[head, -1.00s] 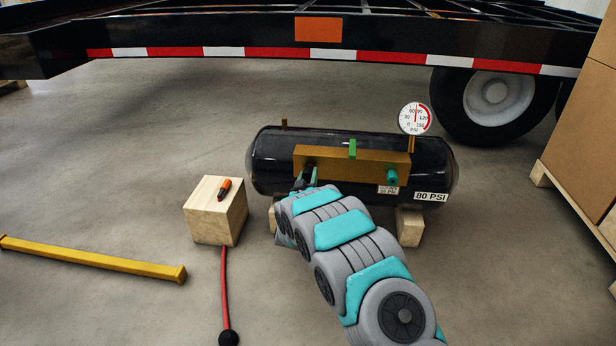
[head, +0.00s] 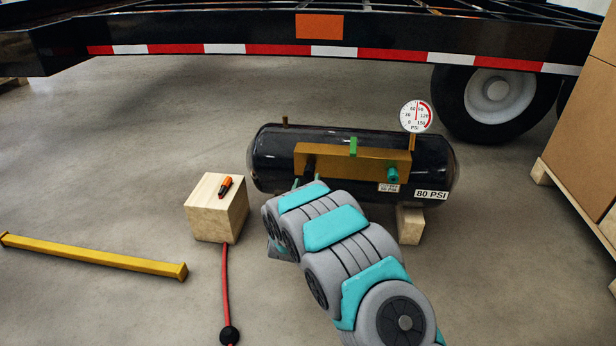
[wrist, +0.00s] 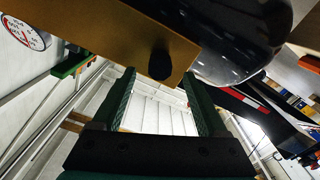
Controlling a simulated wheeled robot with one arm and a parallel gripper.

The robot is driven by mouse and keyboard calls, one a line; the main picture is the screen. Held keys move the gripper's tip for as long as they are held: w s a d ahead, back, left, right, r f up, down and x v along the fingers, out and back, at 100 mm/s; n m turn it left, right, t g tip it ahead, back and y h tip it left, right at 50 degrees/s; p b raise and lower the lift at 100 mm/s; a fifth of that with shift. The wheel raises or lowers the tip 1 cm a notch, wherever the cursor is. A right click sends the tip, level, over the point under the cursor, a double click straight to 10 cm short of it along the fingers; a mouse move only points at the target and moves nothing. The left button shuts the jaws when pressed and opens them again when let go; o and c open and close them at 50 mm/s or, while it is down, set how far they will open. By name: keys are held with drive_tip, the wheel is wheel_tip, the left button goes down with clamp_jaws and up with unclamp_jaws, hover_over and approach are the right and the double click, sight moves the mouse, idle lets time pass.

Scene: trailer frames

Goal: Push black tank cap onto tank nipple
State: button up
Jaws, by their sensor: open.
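The black tank (head: 270,165) lies on wooden blocks and carries a brass manifold block (head: 345,158). The black cap (head: 309,165) sits at the left end of the manifold's front face. In the wrist view the cap (wrist: 160,65) stands out from the brass face, and the nipple behind it is hidden. I cannot tell how far on the cap is. My gripper (head: 307,181) is open just in front of and below the cap. In the wrist view the spread green fingers of my gripper (wrist: 159,75) are empty, with the cap beyond and between their tips.
A teal fitting (head: 392,174) is on the manifold's right, a green lever (head: 352,147) on top. A pressure gauge (head: 416,116) stands behind. A wooden block (head: 215,215) bears an orange-black item (head: 225,187). A yellow bar (head: 90,257) lies left. Boxes (head: 585,130) stand right.

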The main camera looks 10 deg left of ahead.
drive_tip(key=shift+s, duration=1.2)
drive_tip(key=s+d+r+m+g+y+p, duration=0.2)
drive_tip(key=s+d+r+g+p, duration=0.2)
drive_tip(key=s+d+r+g, duration=0.7)
drive_tip(key=s+d+r+g+p, duration=0.1)
drive_tip(key=s+d+r+g, duration=0.2)
drive_tip(key=s, duration=1.3)
drive_tip(key=s+d+r+m+g+h+p, duration=0.1)
drive_tip(key=s+d, duration=0.5)
drive_tip(key=s, duration=0.9)
drive_tip(key=s+d+r+m+g+p, duration=0.1)
drive_tip(key=s+d+r+g+p, duration=0.2)
drive_tip(key=s+r, duration=0.4)
drive_tip(key=s+d+g, duration=0.1)
drive_tip(key=s, duration=0.8)
drive_tip(key=shift+s+d+g, duration=0.25)
drive_tip(key=shift+s+g, duration=0.1)
drive_tip(key=shift+g, duration=0.05)
